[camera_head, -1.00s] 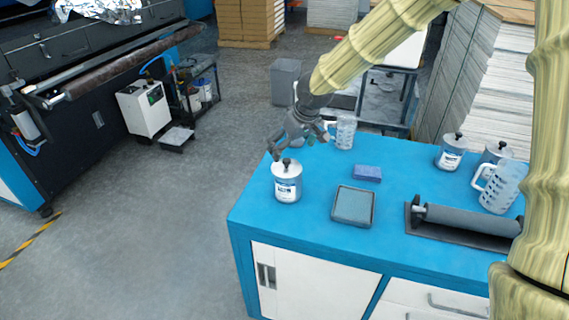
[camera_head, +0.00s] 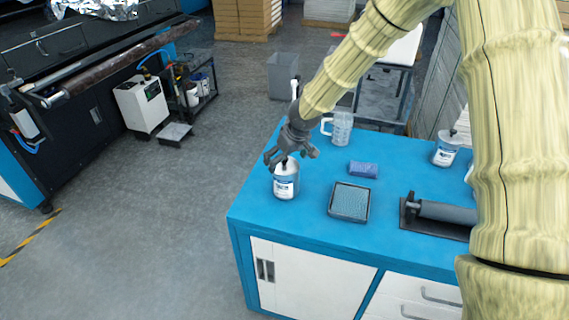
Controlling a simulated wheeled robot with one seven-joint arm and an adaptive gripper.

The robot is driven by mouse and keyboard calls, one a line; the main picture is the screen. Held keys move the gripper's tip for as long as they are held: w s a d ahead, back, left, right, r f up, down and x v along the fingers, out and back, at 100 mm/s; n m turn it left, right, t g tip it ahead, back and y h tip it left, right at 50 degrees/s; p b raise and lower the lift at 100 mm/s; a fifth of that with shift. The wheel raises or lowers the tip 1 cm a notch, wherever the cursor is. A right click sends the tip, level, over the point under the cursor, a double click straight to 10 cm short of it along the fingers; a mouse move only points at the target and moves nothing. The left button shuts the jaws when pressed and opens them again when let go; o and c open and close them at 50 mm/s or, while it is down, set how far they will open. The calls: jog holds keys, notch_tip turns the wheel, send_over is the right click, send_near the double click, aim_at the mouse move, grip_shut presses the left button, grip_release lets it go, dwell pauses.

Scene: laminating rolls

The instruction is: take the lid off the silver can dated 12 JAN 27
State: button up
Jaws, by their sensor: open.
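A silver can (camera_head: 286,187) with a white and blue label stands upright near the left corner of the blue-topped cabinet. Its lid with a dark knob is on, partly hidden by my gripper. My gripper (camera_head: 281,162) is open, pointing down, with its fingers at the knob; I cannot tell whether they touch it. The dates on the labels are too small to read.
A blue sponge (camera_head: 363,169), a grey tray (camera_head: 349,202) and a clear measuring jug (camera_head: 342,128) stand on the blue top (camera_head: 300,225). A dark roller (camera_head: 445,212) lies on a plate at the right, partly behind my arm. The near left cabinet edge is close to the can.

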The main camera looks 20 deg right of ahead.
jog(key=shift+w+a+f, duration=0.1)
jog(key=shift+w+f, duration=0.2)
jog(key=shift+f, duration=0.35)
jog(key=shift+s, duration=0.1)
jog(key=c, duration=0.7)
jog(key=shift+r, duration=0.15)
